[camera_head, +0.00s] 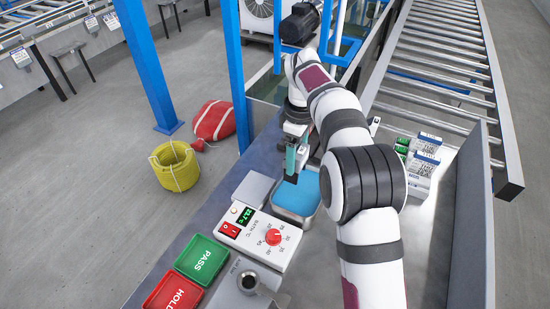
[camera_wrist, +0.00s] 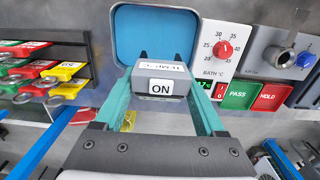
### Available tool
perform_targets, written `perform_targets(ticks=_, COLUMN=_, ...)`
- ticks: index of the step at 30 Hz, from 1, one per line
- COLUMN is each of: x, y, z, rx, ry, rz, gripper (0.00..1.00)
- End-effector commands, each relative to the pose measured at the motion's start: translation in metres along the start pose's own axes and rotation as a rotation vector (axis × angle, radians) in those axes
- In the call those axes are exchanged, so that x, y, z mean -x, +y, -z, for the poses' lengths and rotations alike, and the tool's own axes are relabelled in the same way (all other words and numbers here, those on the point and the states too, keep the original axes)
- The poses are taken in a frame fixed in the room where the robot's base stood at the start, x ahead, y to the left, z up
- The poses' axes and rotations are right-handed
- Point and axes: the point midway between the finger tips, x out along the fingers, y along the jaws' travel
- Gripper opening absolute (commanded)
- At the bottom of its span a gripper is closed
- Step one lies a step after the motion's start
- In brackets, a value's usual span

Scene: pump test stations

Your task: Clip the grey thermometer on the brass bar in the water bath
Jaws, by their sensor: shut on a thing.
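The grey thermometer (camera_wrist: 160,82) is between the two teal fingers of my gripper (camera_wrist: 162,98) in the wrist view. It is a small grey box with white labels, one reading ON. The water bath (camera_wrist: 155,35) is a metal basin with blue water just beyond the thermometer. In the head view my gripper (camera_head: 291,165) is at the far left side of the bath (camera_head: 312,187), pointing down. The thermometer is small and dark there, and I cannot tell its height above the bath. The brass bar cannot be made out in either view; the thermometer or gripper may hide it.
A white bath control box (camera_head: 262,236) with a red dial and switch stands at the bath's front left. Green PASS (camera_head: 202,260) and red HOLD (camera_head: 173,293) trays lie nearer. Coloured tags (camera_wrist: 68,70) hang at left in the wrist view. White boxes (camera_head: 424,152) stand right of my arm.

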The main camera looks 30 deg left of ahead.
Motion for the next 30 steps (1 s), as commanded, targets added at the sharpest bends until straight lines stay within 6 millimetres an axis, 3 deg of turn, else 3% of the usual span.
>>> perform_targets(ticks=4, x=-0.017, y=0.013, z=-0.02, rx=-0.002, ry=0.0, rz=0.001, gripper=0.03)
perform_targets(ticks=8, x=-0.024, y=0.013, z=-0.019, rx=-0.001, ry=0.0, rz=0.0, gripper=0.03)
perform_targets(ticks=30, x=-0.105, y=0.012, z=-0.019, rx=-0.001, ry=0.0, rz=0.001, gripper=0.03)
